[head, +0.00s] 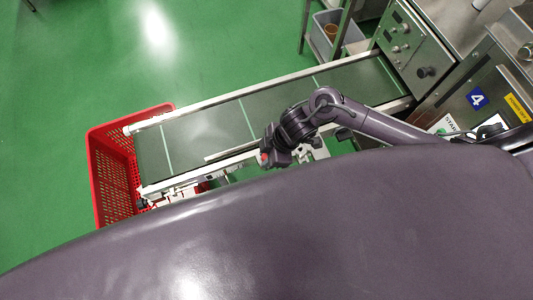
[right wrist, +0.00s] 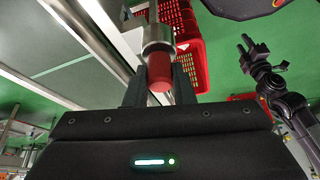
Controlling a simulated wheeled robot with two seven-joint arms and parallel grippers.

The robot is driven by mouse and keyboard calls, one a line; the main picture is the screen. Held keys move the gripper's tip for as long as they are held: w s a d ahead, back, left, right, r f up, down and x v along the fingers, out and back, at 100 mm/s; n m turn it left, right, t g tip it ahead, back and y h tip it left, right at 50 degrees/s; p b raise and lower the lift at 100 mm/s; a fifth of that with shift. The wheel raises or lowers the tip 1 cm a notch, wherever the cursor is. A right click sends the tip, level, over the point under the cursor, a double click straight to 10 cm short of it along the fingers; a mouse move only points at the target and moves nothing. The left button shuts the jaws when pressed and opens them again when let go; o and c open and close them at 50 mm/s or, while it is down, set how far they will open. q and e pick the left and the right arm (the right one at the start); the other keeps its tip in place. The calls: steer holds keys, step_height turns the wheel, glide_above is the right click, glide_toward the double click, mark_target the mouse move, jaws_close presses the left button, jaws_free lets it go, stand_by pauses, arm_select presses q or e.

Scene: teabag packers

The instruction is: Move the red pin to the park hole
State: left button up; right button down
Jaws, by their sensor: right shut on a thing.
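The red pin (right wrist: 160,74) is between the two dark fingers of my right gripper (right wrist: 159,88) in the right wrist view. A round silver metal piece (right wrist: 157,38) sits right at the pin's far end; I cannot tell whether it is part of the pin or a socket. In the head view my right gripper (head: 272,158) is at the conveyor's near side rail, with a small red spot at its tip. My left gripper (right wrist: 254,52) shows small in the right wrist view, apart from the pin; its jaw opening is unclear. I cannot make out the park hole.
The conveyor (head: 205,128) has a dark belt and pale rails. A red crate (head: 113,180) stands at its left end and also shows in the right wrist view (right wrist: 190,50). A steel machine (head: 415,45) is at the right end.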

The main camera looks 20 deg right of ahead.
steer(key=shift+f, duration=0.25)
steer(key=c, duration=1.1)
jaws_free()
steer(key=shift+c, duration=0.2)
steer(key=shift+r, duration=0.1)
steer(key=v, duration=0.7)
steer(key=shift+r+p, duration=0.3)
steer(key=shift+p, duration=0.15)
steer(key=shift+d, duration=0.15)
